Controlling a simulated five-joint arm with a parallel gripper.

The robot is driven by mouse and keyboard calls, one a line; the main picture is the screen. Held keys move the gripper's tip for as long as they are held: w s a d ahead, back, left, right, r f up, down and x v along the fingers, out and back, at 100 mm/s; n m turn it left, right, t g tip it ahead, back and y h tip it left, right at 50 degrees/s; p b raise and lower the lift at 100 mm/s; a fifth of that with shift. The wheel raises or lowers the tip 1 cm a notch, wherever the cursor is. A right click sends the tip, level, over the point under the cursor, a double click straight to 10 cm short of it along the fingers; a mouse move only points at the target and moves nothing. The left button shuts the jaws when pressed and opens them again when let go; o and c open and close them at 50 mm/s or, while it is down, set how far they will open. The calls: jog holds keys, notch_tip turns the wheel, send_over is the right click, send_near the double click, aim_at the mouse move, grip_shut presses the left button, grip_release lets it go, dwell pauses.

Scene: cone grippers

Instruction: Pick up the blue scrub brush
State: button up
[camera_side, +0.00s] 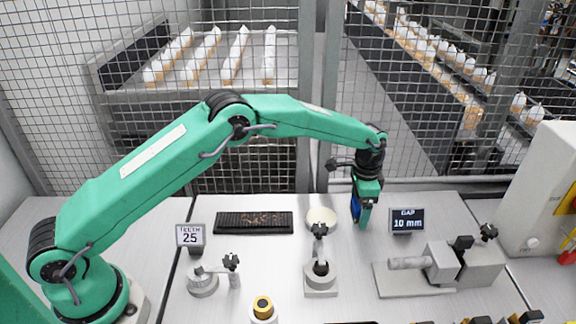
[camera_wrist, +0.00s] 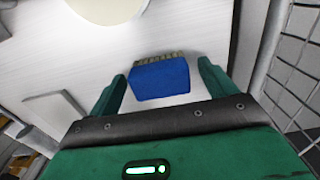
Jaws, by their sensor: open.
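The blue scrub brush (camera_wrist: 160,80) lies on the white table between my gripper's two green fingers in the wrist view, its tan bristles facing away from the palm. A gap shows on each side of it. My gripper (camera_wrist: 160,88) is open and points down. In the side view my gripper (camera_side: 362,218) is low at the back right of the table, and part of the blue brush (camera_side: 355,206) shows behind its finger. The rest of the brush is hidden there, and I cannot tell its exact height relative to the fingertips.
A round cream disc (camera_side: 321,218) and a black tray (camera_side: 253,222) are left of my gripper. A "GAP 10 mm" display (camera_side: 407,221) stands close on the right. A grey clamp fixture (camera_side: 440,265) is front right. Wire mesh (camera_side: 400,120) rises behind the table.

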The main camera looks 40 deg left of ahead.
jog(key=c, duration=1.1)
jog(key=shift+r, duration=0.15)
jog(key=shift+r, duration=0.5)
notch_tip(320, 180, up, 3)
jog(key=shift+r, duration=0.1)
jog(key=s+d+r, duration=0.2)
jog(key=s, duration=0.1)
jog(key=s+d+r, duration=0.2)
jog(key=d, duration=0.1)
jog(key=s+d+r, duration=0.2)
jog(key=s, duration=0.1)
jog(key=shift+s+d+r, duration=0.3)
jog(key=shift+s+d, duration=0.05)
jog(key=shift+d, duration=0.05)
